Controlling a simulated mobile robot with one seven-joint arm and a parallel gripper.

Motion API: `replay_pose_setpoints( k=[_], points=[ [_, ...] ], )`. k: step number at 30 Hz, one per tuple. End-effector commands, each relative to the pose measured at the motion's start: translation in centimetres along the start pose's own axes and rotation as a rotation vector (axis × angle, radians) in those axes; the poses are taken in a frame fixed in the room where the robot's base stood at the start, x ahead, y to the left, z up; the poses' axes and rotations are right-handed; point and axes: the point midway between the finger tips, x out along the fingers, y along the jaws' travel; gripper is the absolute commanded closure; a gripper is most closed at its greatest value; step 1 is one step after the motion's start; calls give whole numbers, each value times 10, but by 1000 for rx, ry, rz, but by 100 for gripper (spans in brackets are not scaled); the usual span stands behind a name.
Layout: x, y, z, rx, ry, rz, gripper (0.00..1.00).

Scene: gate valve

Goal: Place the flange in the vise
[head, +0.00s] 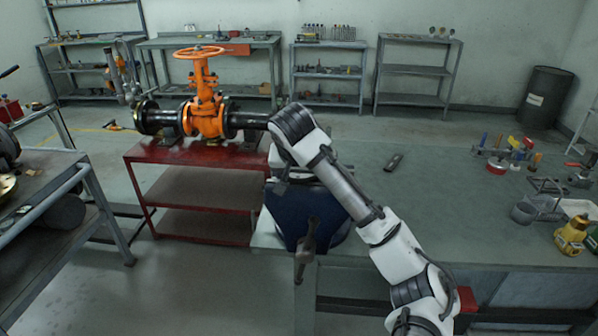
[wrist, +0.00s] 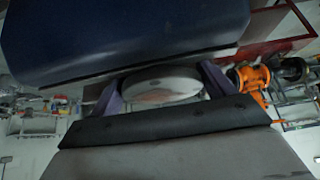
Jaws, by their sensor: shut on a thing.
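A round pale metal flange (wrist: 163,86) sits between the two purple fingers of my gripper (wrist: 160,84) in the wrist view. My gripper is shut on it. The dark blue vise (head: 292,212) is at the near left corner of the bench in the head view, with a handle hanging at its front. In the wrist view the vise's blue body (wrist: 110,30) fills the top, very close to the flange. I cannot tell whether they touch. In the head view my arm hides the gripper, the flange and part of the vise.
An orange gate valve (head: 204,112) with black pipe flanges stands on a red table (head: 190,152) left of the vise. The green bench (head: 430,210) is mostly clear, with a small dark object (head: 394,162) on it. Tools and a yellow fitting (head: 571,236) are at the right.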

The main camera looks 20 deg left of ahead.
Motion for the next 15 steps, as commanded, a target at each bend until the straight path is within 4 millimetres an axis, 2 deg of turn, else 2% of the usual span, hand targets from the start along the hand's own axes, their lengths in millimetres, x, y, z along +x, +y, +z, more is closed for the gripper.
replay_pose_setpoints(
  k=[9, 10, 13, 15],
  points=[
    [0, 0, 0, 1, 6, -2, 75],
    [2, 0, 1, 0, 1, 0, 16],
    [2, 0, 1, 0, 1, 0, 3],
    [2, 0, 1, 0, 1, 0, 0]
  ],
)
